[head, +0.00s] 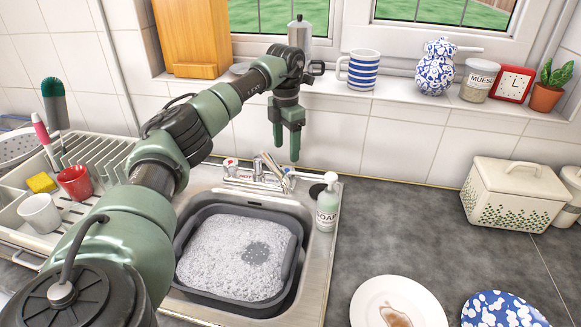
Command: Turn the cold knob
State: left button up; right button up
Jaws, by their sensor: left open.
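The sink tap (260,174) stands at the back rim of the sink. Its left knob (230,164) has a white top with a red mark. The right knob (289,182), likely the cold one, is small and its marking is hard to read. My left gripper (286,152) is open and empty, fingers pointing down. In the picture it shows just above the right knob, apart from it; the depth between them is hard to judge. My right gripper is not in view.
A soap bottle (327,204) stands right of the tap, close to the right knob. A grey basin (296,243) of suds fills the sink. A dish rack (85,216) is at left.

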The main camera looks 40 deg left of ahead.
aim_at(287, 170)
pick_arm(q)
notch_tip(287, 170, down, 6)
jog(key=shift+w+f+p, duration=0.1)
jog(key=shift+f+p, duration=0.05)
jog(key=shift+p, duration=0.55)
jog(key=shift+f, duration=0.45)
jog(key=c, duration=1.4)
